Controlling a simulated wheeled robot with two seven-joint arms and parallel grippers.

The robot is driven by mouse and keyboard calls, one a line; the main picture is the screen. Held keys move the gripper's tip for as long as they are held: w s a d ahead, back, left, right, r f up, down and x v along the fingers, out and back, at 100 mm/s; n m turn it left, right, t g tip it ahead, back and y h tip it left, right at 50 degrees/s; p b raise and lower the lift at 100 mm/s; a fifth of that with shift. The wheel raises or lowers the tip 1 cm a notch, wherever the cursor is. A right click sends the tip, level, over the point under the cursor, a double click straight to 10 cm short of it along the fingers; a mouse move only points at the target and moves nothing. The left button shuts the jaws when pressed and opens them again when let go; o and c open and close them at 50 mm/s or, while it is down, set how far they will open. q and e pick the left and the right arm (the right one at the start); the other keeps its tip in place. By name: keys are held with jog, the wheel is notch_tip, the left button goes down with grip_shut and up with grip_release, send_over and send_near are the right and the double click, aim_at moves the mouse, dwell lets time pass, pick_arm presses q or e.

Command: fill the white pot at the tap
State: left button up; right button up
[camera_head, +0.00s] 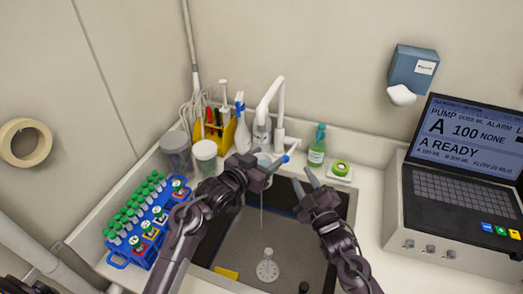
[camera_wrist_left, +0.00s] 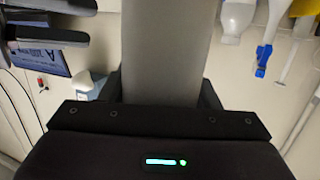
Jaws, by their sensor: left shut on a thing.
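The white tap (camera_head: 282,108) arches over the back of the sink (camera_head: 250,245). A small whitish rounded thing (camera_head: 264,158), seemingly the white pot, is below the spout, mostly hidden by my left gripper. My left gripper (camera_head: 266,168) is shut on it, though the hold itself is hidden. A thin pale vertical line, like a water stream, runs below it into the sink. The tap's blue-tipped lever (camera_head: 286,158) is close to the right of the gripper. My right gripper (camera_head: 308,184) is open and empty over the sink's right side. The left wrist view does not show the held thing.
A blue rack of green-capped tubes (camera_head: 118,262) and two cups (camera_head: 205,150) stand left of the sink. A yellow tool holder (camera_head: 222,138) and green bottle (camera_head: 317,152) stand behind. The pump (camera_head: 455,170) is right. A white round-based piece (camera_head: 267,268) is in the sink.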

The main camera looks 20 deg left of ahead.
pick_arm(q)
jog(key=shift+s+d+r+p, duration=0.2)
jog(key=shift+s+p, duration=0.2)
jog(key=shift+s, duration=0.2)
jog(key=shift+s+d+r+p, duration=0.2)
jog(key=shift+s+p, duration=0.2)
jog(key=shift+s, duration=0.2)
jog(key=s, duration=0.1)
jog(key=s+d+p, duration=0.1)
jog(key=s, duration=0.1)
jog(key=shift+s+r, duration=0.15)
jog(key=shift+r, duration=0.05)
